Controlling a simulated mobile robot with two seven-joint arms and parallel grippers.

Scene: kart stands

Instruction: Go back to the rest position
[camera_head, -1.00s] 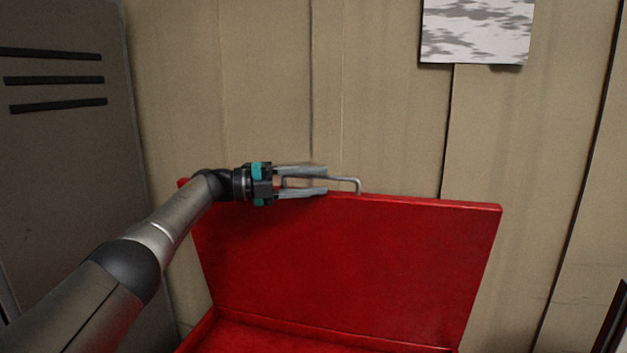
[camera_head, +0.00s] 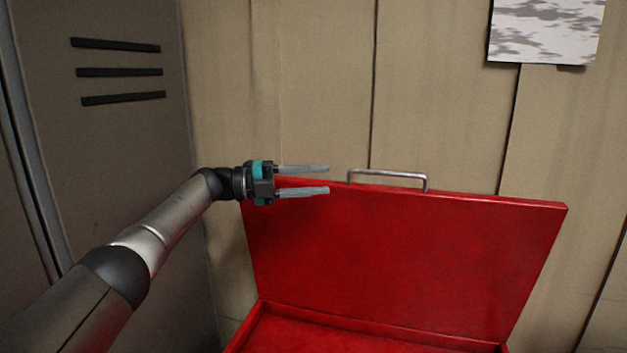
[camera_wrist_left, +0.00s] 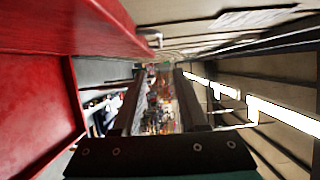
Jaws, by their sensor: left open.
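My left gripper (camera_head: 328,180) is open and empty in the head view. Its two fingers point right, beside the upper left corner of the raised lid of a red box (camera_head: 400,260). A metal handle (camera_head: 388,176) on the lid's top edge lies to the right of the fingertips, apart from them. In the left wrist view my open fingers (camera_wrist_left: 160,95) have nothing between them, and the red box (camera_wrist_left: 35,110) fills the left side. My right gripper is in neither view.
A grey locker (camera_head: 110,150) with dark slots stands at the left. A tan panelled wall (camera_head: 310,90) is behind the box, with a patterned sheet (camera_head: 545,30) at the upper right. The lower rim of the box (camera_head: 350,330) shows at the bottom.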

